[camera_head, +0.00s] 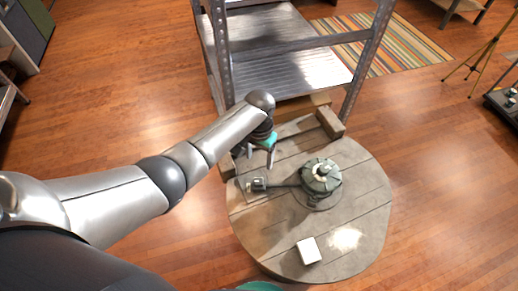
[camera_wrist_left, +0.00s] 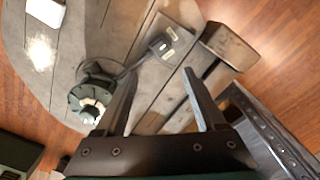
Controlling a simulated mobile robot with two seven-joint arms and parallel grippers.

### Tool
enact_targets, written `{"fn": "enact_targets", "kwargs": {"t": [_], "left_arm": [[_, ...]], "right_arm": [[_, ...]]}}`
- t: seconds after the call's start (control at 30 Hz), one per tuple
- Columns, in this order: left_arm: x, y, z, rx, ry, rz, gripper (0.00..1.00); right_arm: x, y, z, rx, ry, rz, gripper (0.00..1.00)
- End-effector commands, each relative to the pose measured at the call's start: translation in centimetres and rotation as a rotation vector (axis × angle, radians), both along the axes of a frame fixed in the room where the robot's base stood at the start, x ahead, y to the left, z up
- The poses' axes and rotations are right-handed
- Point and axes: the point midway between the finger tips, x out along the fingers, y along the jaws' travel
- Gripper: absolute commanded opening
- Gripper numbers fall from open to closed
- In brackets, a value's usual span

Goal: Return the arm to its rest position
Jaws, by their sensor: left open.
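My left arm reaches in from the left in the head view. Its gripper (camera_head: 258,153) hangs over the back left part of the round wooden table. In the left wrist view the two dark fingers of the left gripper (camera_wrist_left: 166,108) stand apart with nothing between them. The table top and a wooden block show behind them. My right gripper is in neither view.
The round table (camera_head: 372,205) bears a green-grey device (camera_head: 320,176), a small box-like part (camera_head: 256,184) joined by a cable, and a white block (camera_head: 309,250). A metal shelf rack (camera_head: 290,62) stands close behind. A striped rug (camera_head: 400,45) lies beyond.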

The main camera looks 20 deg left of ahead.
Motion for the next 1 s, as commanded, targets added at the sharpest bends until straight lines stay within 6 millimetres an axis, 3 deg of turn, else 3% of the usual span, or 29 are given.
{"fn": "enact_targets", "kwargs": {"t": [0.2,0.8,1.0], "left_arm": [[0.0,0.0,1.5,0.0,0.0,0.001,0.72],[-0.1,0.0,1.5,-0.001,-0.001,0.0,0.72],[-2.3,-1.4,0.9,-0.034,-0.017,-0.028,0.72]], "right_arm": [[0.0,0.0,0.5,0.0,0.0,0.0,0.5],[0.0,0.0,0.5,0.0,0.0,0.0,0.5],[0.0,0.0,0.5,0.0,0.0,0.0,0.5]]}}
